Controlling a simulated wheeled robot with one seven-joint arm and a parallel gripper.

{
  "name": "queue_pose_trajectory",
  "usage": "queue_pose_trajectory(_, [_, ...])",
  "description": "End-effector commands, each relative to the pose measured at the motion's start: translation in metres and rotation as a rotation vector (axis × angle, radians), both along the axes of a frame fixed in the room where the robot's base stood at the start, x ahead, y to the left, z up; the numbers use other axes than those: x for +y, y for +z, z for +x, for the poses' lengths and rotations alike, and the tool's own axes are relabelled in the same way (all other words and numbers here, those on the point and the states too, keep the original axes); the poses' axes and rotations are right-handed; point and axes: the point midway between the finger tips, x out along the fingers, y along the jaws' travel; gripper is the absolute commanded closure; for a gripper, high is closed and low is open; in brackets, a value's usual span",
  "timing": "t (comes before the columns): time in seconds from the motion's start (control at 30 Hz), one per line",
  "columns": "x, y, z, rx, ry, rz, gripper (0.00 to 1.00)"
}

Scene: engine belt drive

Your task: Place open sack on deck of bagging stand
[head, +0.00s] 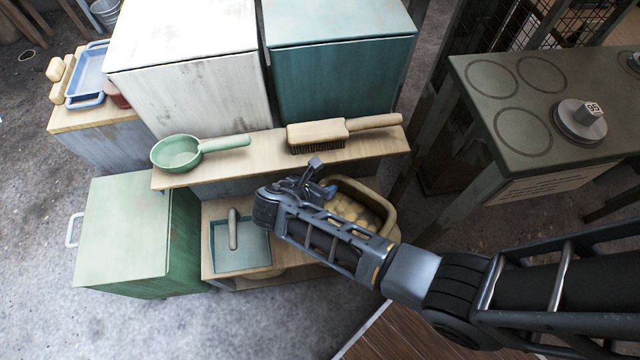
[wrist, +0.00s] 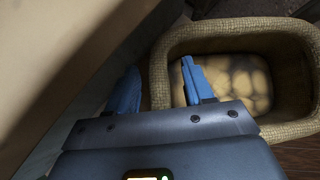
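The open sack (head: 353,207) is tan with a thick rolled rim and shows rounded lumps inside. It sits at the right of the low wooden shelf, partly hidden by my arm. In the wrist view its woven rim (wrist: 240,38) fills the right side. My gripper (head: 322,188) is over the sack's left rim. In the wrist view its blue fingers are apart, one outside the rim and one inside, with gaps visible beside the rim. I cannot tell which surface is the bagging stand's deck.
A ledge (head: 270,153) above the sack holds a green scoop (head: 178,153) and a brush (head: 330,132). A dustpan (head: 240,247) lies left of the sack. A grey-green table (head: 490,82) with ring marks and a weight (head: 580,120) stands right. A plank surface (head: 400,338) is at the bottom.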

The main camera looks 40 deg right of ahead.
Motion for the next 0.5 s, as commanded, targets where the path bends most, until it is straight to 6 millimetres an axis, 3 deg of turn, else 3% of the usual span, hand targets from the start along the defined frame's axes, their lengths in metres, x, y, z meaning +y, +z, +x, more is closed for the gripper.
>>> queue_pose_trajectory(0.27, [0.001, 0.002, 0.0, 0.0, 0.0, 0.0, 0.47])
queue_pose_trajectory(0.5, [0.022, 0.024, -0.003, -0.003, 0.003, 0.001, 0.47])
